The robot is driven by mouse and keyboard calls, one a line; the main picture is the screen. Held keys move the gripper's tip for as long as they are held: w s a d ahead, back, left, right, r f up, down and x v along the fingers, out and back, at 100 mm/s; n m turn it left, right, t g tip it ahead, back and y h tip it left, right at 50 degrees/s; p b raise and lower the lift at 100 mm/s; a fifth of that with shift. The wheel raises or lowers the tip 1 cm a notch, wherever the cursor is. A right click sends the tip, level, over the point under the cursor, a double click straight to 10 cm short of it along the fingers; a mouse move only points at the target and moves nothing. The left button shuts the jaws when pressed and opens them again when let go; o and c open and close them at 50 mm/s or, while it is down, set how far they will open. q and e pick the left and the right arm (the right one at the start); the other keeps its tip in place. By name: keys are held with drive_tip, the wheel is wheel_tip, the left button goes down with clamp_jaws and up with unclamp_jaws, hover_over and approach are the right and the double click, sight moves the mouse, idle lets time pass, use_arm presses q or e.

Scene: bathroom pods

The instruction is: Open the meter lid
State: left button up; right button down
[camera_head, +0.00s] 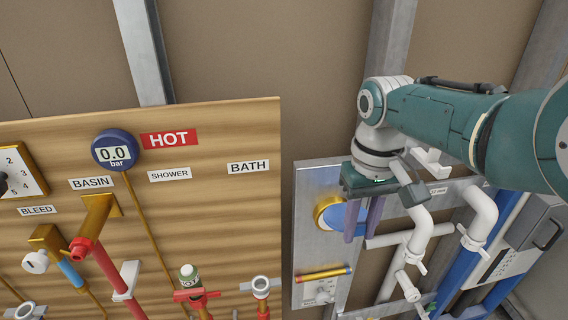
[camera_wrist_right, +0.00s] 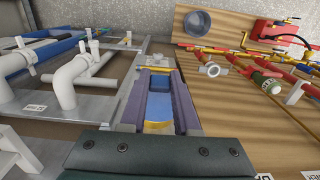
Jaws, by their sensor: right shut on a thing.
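The meter (camera_head: 323,212) is round with a brass-yellow rim and a blue lid, mounted on a grey metal panel right of the wooden board. My right gripper (camera_head: 362,222) points down at it, and its purple fingers cover the meter's right side. In the right wrist view, the blue lid (camera_wrist_right: 158,83) shows between the two purple fingers, with yellow brass nearer the palm. The right gripper is shut on the lid. The fingers hide much of the lid, so I cannot tell how far it is lifted. My left gripper is not in view.
White pipes (camera_head: 420,232) run close to the right of my gripper. The wooden board (camera_head: 230,215) at left carries a pressure gauge (camera_head: 114,150), labels, valves and red pipes. A grey box (camera_head: 535,222) is at far right.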

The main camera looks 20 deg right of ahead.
drive_tip(key=shift+w+d+r, duration=0.15)
drive_tip(key=shift+w+r, duration=0.25)
drive_tip(key=shift+w, duration=0.05)
drive_tip(key=c, duration=0.7)
unclamp_jaws()
drive_tip(key=shift+o, duration=0.3)
drive_tip(key=shift+r, duration=0.3)
wheel_tip(320, 180, up, 4)
drive_tip(key=shift+p, duration=0.85)
drive_tip(key=shift+s+r+b, duration=0.2)
drive_tip(key=shift+r+b, duration=0.1)
drive_tip(key=shift+r, duration=2.3)
